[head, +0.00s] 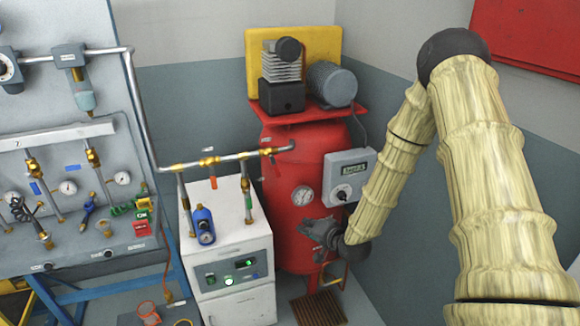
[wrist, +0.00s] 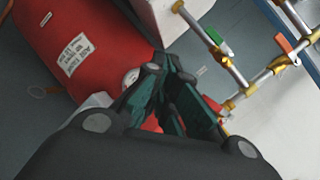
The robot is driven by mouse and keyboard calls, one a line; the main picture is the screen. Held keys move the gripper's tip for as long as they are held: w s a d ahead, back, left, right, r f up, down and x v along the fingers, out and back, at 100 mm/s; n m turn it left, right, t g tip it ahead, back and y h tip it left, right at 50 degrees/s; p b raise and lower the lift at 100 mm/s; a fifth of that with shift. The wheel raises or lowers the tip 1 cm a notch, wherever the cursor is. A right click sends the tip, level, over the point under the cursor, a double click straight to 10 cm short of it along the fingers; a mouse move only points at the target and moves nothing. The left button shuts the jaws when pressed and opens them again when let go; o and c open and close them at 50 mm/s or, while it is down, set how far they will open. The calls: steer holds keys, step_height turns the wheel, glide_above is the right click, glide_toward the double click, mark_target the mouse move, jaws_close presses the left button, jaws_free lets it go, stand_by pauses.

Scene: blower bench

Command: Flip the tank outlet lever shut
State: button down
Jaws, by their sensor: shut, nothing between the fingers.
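The red tank (head: 285,215) stands at the back, right of centre. A pipe runs left from its upper part to a brass valve (head: 209,160) with an orange lever (head: 213,183) hanging down. A green lever (head: 248,201) hangs on the branch over the white cabinet. Which lever is the tank outlet's, I cannot tell for sure. The wrist view shows the orange lever (wrist: 283,43) and green lever (wrist: 216,41) right of my fingers. My gripper (head: 325,232) is shut and empty in front of the tank, below the pipe and right of both levers. Its fingers (wrist: 172,78) hide the pipe's tank end.
The white cabinet (head: 235,250) with a lit panel stands left of the tank. A grey control box (head: 348,177) and a gauge (head: 302,196) sit close to my gripper. A yellow-handled fitting (head: 335,282) is low on the tank. A panel bench (head: 75,160) fills the left.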

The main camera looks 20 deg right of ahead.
mark_target(276, 171)
steer(key=w+d+r+m+t, duration=0.1)
steer(key=w+d+r+t, duration=0.15)
steer(key=r, duration=0.45)
steer(key=w+d+r+m+t, duration=0.2)
steer(key=w+d+r, duration=0.2)
steer(key=r, duration=0.3)
steer(key=w+a+f+p, duration=0.2)
steer(key=w+a+p, duration=0.3)
steer(key=w, duration=0.4)
steer(key=shift+w, duration=0.3)
steer(key=shift+g, duration=0.25)
